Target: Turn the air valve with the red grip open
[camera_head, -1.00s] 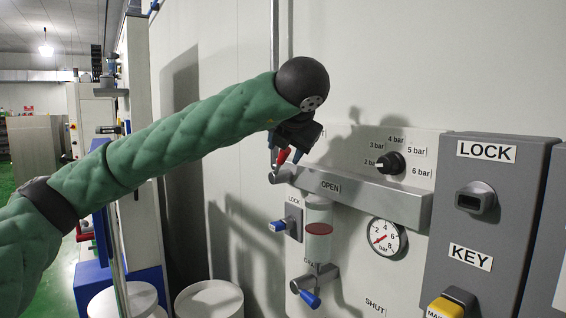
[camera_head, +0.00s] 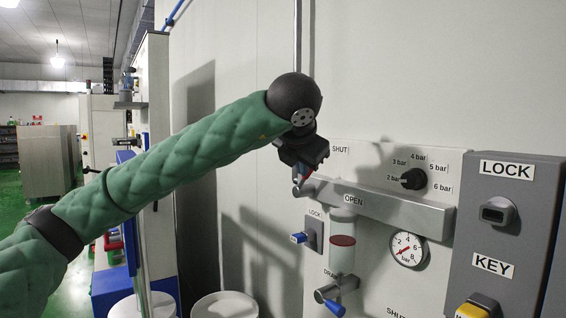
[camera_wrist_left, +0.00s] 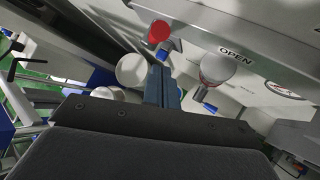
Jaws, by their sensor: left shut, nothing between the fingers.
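The air valve's red grip shows as a rounded red end (camera_wrist_left: 159,32) in the left wrist view, just beyond my fingertips. In the head view only a sliver of red (camera_head: 307,176) shows at the left end of the metal rail marked OPEN (camera_head: 380,207); my gripper hides the rest. My left gripper (camera_head: 300,181) is shut and empty, pointing down in front of that rail end. In the left wrist view its blue fingers (camera_wrist_left: 162,68) are together, close to the red grip; contact cannot be told. My right gripper is not in view.
A blue-handled LOCK valve (camera_head: 300,238), a glass bowl with a red band (camera_head: 341,258), a blue-handled drain valve (camera_head: 334,306) and a gauge (camera_head: 407,248) sit below the rail. A black pressure knob (camera_head: 413,179) is above it. A grey lock box (camera_head: 500,240) stands right.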

